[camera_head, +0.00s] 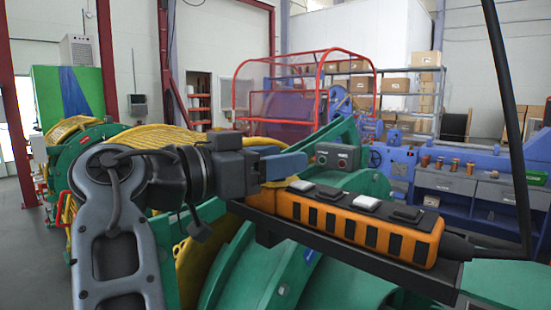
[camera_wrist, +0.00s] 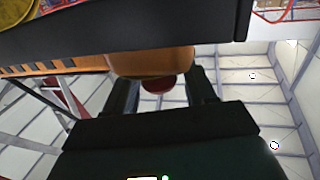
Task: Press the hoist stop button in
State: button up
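The orange hoist pendant (camera_head: 345,222) lies on a dark narrow shelf (camera_head: 400,275) in the head view, with black and white buttons along its top. My gripper (camera_head: 284,167) is at the pendant's left end. In the wrist view the pendant's orange end (camera_wrist: 150,62) shows near my gripper (camera_wrist: 163,85), whose two dark fingers stand apart. A dark red round button (camera_wrist: 158,84) shows between the fingers, just beyond the orange end. It appears to be the stop button. I cannot tell whether a finger touches it; the head view hides it.
A dark cable (camera_head: 510,120) rises at the right from the pendant's far end. A grey control box (camera_head: 338,156) sits on the green machine frame behind the pendant. Green and yellow machine parts (camera_head: 190,260) lie below my arm. A blue bench (camera_head: 465,190) stands at the right.

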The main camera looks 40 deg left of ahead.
grip_shut()
jog(key=shift+f, duration=0.15)
jog(key=shift+f+b, duration=0.45)
jog(key=shift+b, duration=0.55)
jog(key=shift+o, duration=0.7)
grip_release()
jog(key=shift+r, duration=0.15)
